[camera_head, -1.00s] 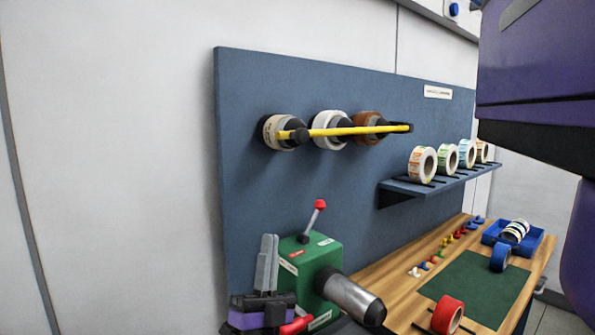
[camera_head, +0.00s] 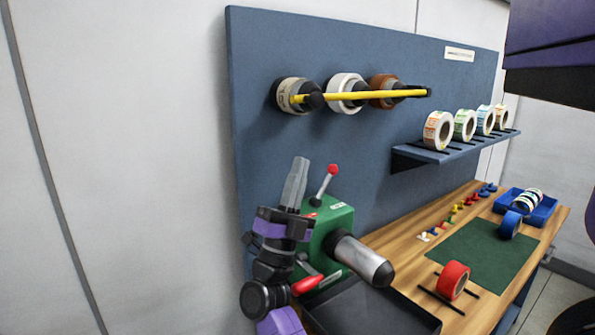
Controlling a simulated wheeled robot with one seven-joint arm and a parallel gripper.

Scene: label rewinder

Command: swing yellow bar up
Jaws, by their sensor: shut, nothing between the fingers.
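The yellow bar (camera_head: 372,97) lies nearly level across the front of three rolls on the blue-grey panel.
The green machine (camera_head: 337,217) has a red-knobbed lever (camera_head: 333,170) just right of my gripper and a metal cylinder (camera_head: 362,262). A shelf (camera_head: 440,156) with several label rolls is at right. A dark tray (camera_head: 370,312) lies below.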

